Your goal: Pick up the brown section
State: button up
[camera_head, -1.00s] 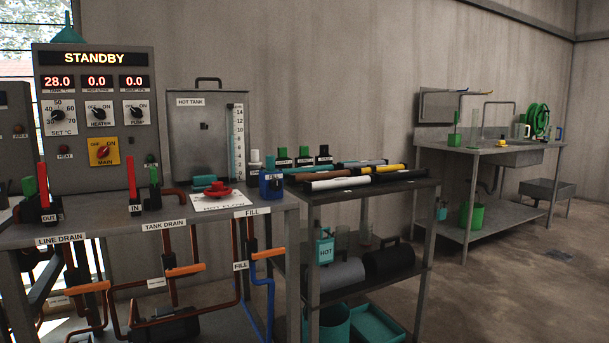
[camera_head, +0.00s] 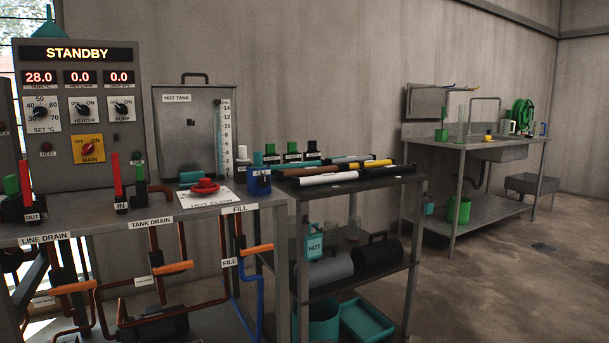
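The brown section (camera_head: 308,171) is a slim bar lying on the top shelf of the dark metal rack (camera_head: 350,190). It lies behind the white section (camera_head: 327,179), among several other coloured sections. Its right part runs close to a black section, and I cannot tell exactly where it ends. My gripper is not in view.
A workbench with pipes, valves and a STANDBY panel (camera_head: 80,54) stands left of the rack. A blue block marked FILL (camera_head: 258,182) sits at the bench's right end. A sink table (camera_head: 475,147) stands far right. Open floor (camera_head: 500,270) lies at right.

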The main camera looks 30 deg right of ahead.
aim_at(287, 173)
jog(key=u, duration=0.15)
jog(key=k, duration=0.4)
jog(key=z, duration=1)
jog(key=i, duration=0.7)
jog(key=z, duration=0.25)
